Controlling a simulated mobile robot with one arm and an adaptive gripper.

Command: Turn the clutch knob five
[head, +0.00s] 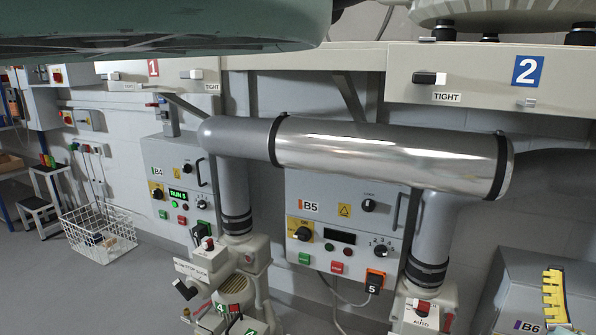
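The grey B5 box (290,195) hangs on the wall at centre, behind the ducts. It has a black knob (369,205) at upper right, under a label too small to read. A black numbered dial (380,251) sits lower right, and a yellow-backed black switch (303,233) at left. At lower right, a white unit has a red part above a partly readable label (422,313). No readable label marks any knob as the clutch. My gripper is not in view.
A shiny metal duct (390,157) crosses in front of the box's top. Grey vertical pipes (232,185) flank the box. The B4 box (165,158) is at left with a lit green display. A white wire basket (100,233) stands on open floor at far left.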

